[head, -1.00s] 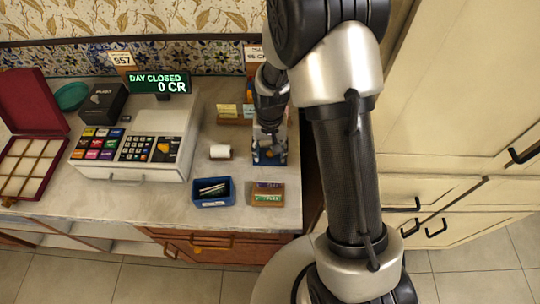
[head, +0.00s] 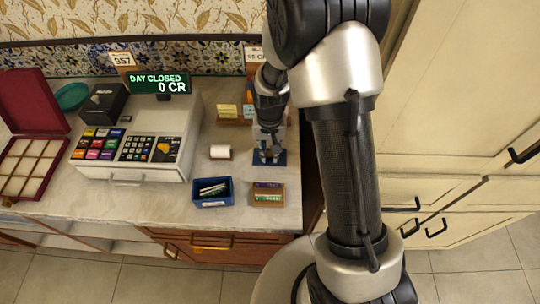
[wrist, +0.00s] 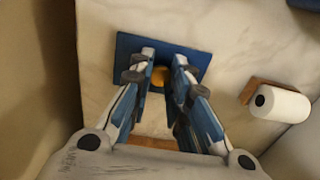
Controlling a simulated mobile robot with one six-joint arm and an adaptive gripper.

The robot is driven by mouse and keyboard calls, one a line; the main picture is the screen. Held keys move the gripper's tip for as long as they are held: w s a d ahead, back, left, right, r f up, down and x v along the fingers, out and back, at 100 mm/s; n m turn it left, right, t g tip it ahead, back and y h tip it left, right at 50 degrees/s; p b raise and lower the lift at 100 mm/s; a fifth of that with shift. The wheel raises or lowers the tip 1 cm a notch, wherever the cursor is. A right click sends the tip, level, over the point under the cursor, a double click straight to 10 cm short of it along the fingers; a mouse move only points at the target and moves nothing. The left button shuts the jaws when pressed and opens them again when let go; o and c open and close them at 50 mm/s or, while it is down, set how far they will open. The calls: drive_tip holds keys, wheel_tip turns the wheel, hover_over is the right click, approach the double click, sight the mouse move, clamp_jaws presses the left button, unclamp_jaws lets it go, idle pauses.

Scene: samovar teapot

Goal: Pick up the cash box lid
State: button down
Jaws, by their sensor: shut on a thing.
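The cash box lid is a flat dark blue plate (wrist: 128,44) with a round brass-yellow knob (wrist: 159,77), seen in the wrist view. In the head view the lid (head: 284,158) shows at the right end of the counter, partly hidden by my gripper. My gripper (wrist: 165,62) points down over the lid, its fingers shut on the knob from both sides. I cannot tell whether the lid touches the counter. The open blue cash box (head: 212,203) stands to the lid's left and nearer the front edge, with contents inside.
A paper roll (head: 220,152) lies left of the lid; it also shows in the wrist view (wrist: 283,104). A wooden block with coloured labels (head: 268,200) sits beside the cash box. The cash register (head: 150,170) stands further left. Signs and notes (head: 228,111) stand behind.

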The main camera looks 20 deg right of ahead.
drive_tip(key=shift+s+f, duration=0.2)
